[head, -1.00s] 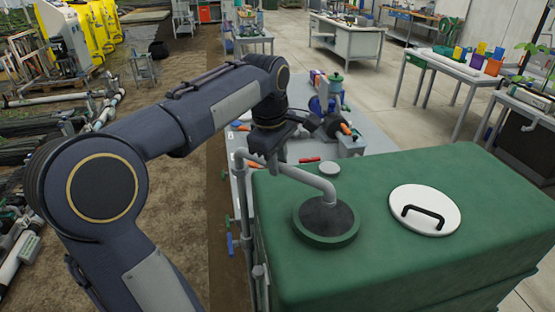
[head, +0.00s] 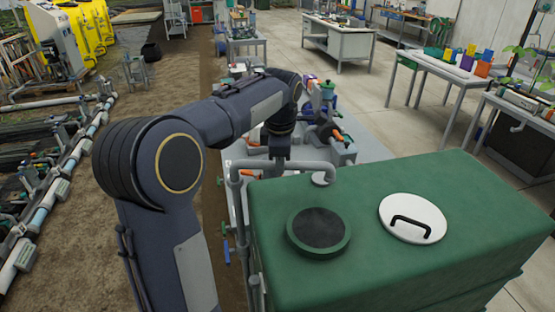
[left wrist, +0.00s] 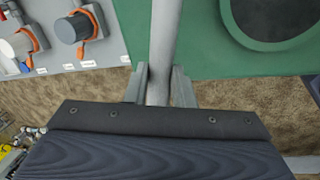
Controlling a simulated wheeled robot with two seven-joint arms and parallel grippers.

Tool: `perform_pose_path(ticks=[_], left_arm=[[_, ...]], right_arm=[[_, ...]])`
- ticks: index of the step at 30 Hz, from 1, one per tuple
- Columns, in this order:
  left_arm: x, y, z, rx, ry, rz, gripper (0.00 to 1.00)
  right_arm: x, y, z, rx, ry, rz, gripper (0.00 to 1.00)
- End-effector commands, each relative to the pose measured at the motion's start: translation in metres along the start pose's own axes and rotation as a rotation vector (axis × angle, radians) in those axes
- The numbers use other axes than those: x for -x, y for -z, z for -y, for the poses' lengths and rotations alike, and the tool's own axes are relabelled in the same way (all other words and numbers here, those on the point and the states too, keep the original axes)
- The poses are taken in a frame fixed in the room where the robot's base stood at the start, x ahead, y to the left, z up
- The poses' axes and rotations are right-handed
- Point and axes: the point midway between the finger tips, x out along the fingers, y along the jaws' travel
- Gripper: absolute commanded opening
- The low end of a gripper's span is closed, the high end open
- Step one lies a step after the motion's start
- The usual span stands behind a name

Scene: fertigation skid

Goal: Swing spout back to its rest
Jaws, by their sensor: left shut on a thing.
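The grey spout pipe (head: 309,164) rises at the left edge of the green tank (head: 370,195) and reaches across its far left corner. Its downturned end is over a small pale round pad (head: 321,180) on the tank top; I cannot tell whether they touch. The dark round tank opening (head: 319,228) is uncovered, clear of the spout. My left gripper (head: 280,161) is shut on the spout's horizontal run. In the left wrist view, the pipe (left wrist: 163,45) passes between the two fingers of my left gripper (left wrist: 159,85). My right gripper is not in view.
A white lid (head: 413,218) with a black handle lies on the tank's right side. Behind the tank is a grey bench with pumps and orange-handled valves (head: 330,130). Piping and soil lie to the left.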

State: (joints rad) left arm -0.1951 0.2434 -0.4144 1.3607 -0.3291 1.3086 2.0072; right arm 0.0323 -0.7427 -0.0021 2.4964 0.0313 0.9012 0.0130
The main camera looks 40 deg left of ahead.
Motion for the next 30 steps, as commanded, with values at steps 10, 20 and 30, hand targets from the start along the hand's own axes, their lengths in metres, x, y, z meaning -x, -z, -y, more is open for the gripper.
perform_pose_path(ticks=[10, 20, 30], left_arm=[[-0.003, 0.003, -0.027, 0.219, -0.002, -0.045, 0.00], [-0.006, 0.005, -0.037, 0.302, -0.003, -0.060, 0.00], [-0.006, 0.006, -0.038, 0.312, -0.009, -0.060, 0.00]], right_arm=[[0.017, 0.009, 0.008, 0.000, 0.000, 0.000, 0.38], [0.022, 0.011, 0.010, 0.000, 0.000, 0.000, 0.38], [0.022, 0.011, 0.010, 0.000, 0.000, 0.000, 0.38]])
